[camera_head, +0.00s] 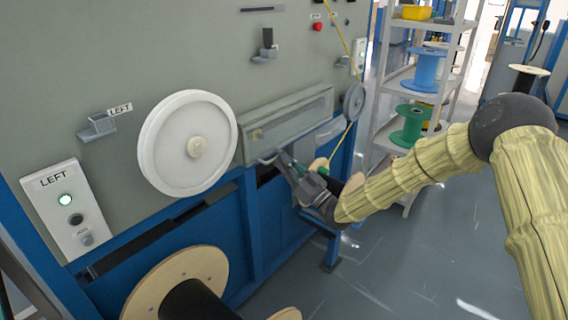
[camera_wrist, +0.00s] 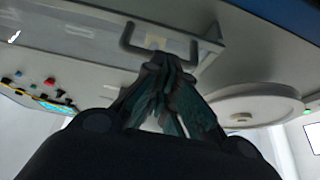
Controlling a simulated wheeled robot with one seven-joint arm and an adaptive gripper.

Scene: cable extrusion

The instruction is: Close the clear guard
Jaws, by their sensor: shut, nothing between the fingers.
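The clear guard (camera_head: 292,118) is a long see-through grey box on the machine's front, between the big white wheel and a small grey wheel. In the wrist view the clear guard (camera_wrist: 85,27) spans the upper left, with a dark U-shaped handle (camera_wrist: 128,38) at its edge. My gripper (camera_head: 282,160) is at the guard's lower left edge. Its fingers are together, and in the wrist view my gripper (camera_wrist: 166,62) has its tips at the handle. Whether they touch it I cannot tell. How far the guard stands open is unclear.
The big white wheel (camera_head: 187,143) is left of the guard and the small grey wheel (camera_head: 354,101) right of it. A yellow cable (camera_head: 347,137) runs by the small wheel. A wooden-flanged reel (camera_head: 178,280) is below. A spool shelf (camera_head: 395,82) stands right. The floor there is mostly clear.

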